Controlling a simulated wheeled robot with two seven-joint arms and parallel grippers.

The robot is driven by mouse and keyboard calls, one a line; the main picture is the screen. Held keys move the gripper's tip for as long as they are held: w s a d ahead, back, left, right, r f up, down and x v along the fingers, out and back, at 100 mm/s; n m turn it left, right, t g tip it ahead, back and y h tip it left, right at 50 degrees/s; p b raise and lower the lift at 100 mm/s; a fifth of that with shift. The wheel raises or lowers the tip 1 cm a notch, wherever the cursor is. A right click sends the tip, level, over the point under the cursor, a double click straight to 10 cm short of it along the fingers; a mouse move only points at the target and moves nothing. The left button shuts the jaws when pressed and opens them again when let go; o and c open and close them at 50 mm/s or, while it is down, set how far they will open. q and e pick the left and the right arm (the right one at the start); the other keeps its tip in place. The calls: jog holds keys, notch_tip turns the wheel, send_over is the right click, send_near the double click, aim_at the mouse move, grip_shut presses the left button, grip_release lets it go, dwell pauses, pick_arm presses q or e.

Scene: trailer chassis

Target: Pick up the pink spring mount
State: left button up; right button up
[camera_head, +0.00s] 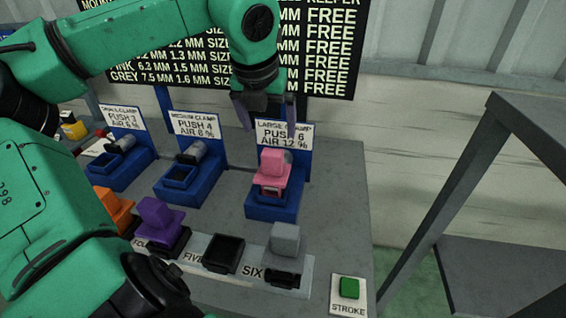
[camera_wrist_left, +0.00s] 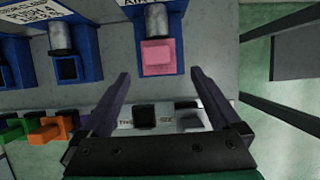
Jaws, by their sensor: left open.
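The pink spring mount (camera_head: 273,170) sits in the blue large-clamp station at the right of the row of stations, under the sign "LARGE CLAMP". In the left wrist view the pink mount (camera_wrist_left: 158,56) lies ahead of the fingers and between their lines, with a grey cylinder behind it. My left gripper (camera_head: 264,118) hangs above and behind the mount in the head view, with its dark fingers pointing down. It is open and empty, and its fingers (camera_wrist_left: 160,84) are spread wide in the wrist view. My right gripper does not show clearly in either view.
Other blue stations (camera_head: 192,182) stand to the left. In front is a numbered rack holding an orange mount (camera_head: 113,208), a purple mount (camera_head: 158,220) and a grey mount (camera_head: 285,243); slot five (camera_head: 223,253) is empty. A green STROKE button (camera_head: 349,288) and dark frame (camera_head: 450,190) are at right.

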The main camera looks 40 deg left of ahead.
aim_at(272, 153)
pick_arm(q)
jog(key=p+x, duration=0.1)
jog(key=x, duration=0.2)
jog(key=p+x, duration=0.1)
jog(key=x, duration=0.3)
jog(key=p+x, duration=0.1)
jog(key=x, duration=0.3)
jog(key=shift+s+a, duration=0.2)
jog(key=shift+s, duration=0.05)
jog(key=shift+w+a+f, duration=0.1)
jog(key=shift+f, duration=0.25)
jog(key=shift+r, duration=0.1)
grip_shut()
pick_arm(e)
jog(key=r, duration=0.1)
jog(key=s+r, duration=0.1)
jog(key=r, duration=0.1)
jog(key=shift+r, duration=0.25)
